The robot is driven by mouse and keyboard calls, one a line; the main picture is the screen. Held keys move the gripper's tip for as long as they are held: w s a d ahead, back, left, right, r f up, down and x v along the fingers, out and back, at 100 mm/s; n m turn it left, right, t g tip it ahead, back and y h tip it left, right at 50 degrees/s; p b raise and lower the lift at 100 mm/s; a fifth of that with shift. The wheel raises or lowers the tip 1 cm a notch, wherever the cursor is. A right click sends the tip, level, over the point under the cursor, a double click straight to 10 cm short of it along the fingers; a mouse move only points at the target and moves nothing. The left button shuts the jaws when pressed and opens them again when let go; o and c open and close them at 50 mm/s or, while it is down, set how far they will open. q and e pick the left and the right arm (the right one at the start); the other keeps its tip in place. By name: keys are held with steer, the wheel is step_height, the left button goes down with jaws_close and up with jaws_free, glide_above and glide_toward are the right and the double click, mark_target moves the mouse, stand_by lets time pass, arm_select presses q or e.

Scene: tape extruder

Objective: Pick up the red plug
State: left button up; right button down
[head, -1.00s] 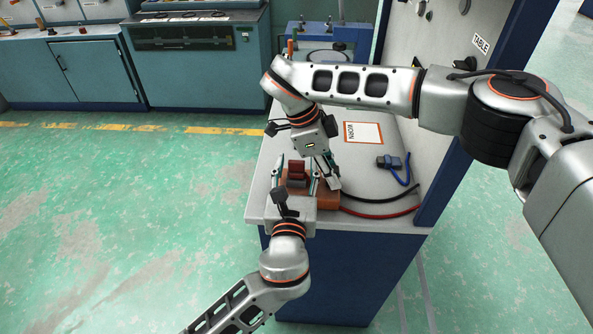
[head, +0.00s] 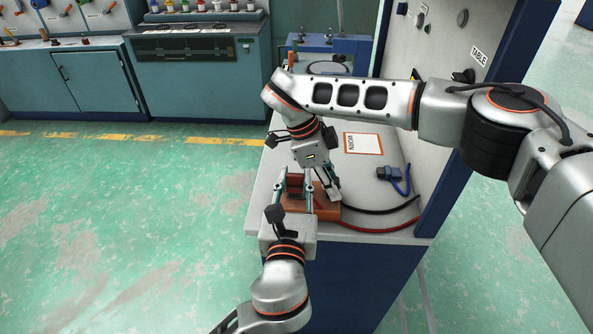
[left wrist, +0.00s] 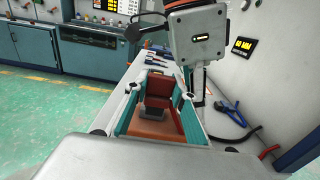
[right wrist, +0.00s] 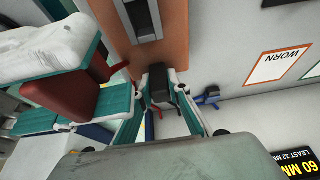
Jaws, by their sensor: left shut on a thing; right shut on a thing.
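A dark red block (head: 295,183), which looks like the red plug, stands upright at an orange-brown base (head: 327,211) on the bench's front end. My left gripper (head: 295,178) reaches in from below with its teal fingers on both sides of the red block, shut on it. In the left wrist view the block (left wrist: 158,92) sits between the fingers above the orange-brown surface. My right gripper (head: 330,184) points down just right of it, shut on a small dark block (right wrist: 159,84). Whether the red block still touches the base is unclear.
Black and red cables (head: 385,226) curve right from the base. A blue-handled tool (head: 392,176) and a "WORN" sheet (head: 363,144) lie on the bench (head: 262,205). A panel wall (head: 430,130) bounds the bench at right. The floor at left is clear.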

arm_select(q)
steer(key=s, duration=1.3)
steer(key=shift+s+r, duration=0.2)
steer(key=shift+r, duration=1.05)
steer(key=shift+s+r, duration=0.2)
steer(key=shift+r, duration=1.05)
arm_select(e)
steer(key=c, duration=1.8)
jaws_free()
